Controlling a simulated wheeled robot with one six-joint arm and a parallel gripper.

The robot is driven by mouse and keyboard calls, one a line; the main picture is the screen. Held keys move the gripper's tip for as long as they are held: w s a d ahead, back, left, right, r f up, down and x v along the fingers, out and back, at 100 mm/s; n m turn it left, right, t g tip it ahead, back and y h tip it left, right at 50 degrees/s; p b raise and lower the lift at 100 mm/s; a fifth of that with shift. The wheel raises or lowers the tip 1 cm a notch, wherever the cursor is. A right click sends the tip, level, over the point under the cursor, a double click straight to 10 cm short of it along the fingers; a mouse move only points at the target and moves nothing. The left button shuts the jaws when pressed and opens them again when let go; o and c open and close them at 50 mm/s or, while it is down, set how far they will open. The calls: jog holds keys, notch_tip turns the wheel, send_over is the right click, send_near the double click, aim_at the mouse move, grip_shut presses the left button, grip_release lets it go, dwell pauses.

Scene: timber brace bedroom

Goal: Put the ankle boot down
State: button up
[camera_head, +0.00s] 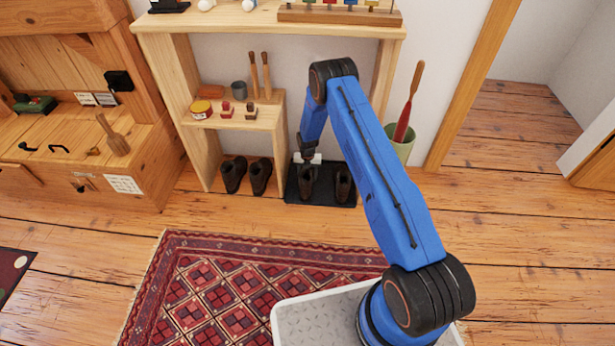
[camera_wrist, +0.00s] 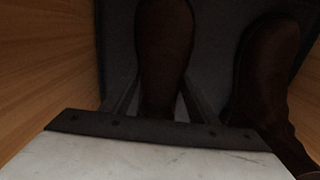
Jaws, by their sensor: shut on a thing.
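A dark brown ankle boot (camera_head: 306,182) is at the left side of a black boot tray (camera_head: 320,202) under the shelf unit. My gripper (camera_head: 307,163) reaches down over this boot and is shut on it. In the wrist view the boot (camera_wrist: 163,50) sits between the two fingers of my gripper (camera_wrist: 160,105), over the dark tray surface. I cannot tell whether its sole touches the tray. A second matching boot (camera_head: 343,184) stands just to the right, apart from the held one; it also shows in the wrist view (camera_wrist: 265,75).
A second pair of dark boots (camera_head: 246,177) stands on the floor left of the tray. Wooden shelf sides flank the tray closely. A green pot (camera_head: 402,145) with a red-handled item is to the right. A red patterned rug (camera_head: 225,290) lies in front.

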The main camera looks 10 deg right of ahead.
jog(key=o, duration=1.5)
notch_tip(320, 180, up, 12)
jog(key=shift+r, duration=0.1)
jog(key=shift+s, duration=0.1)
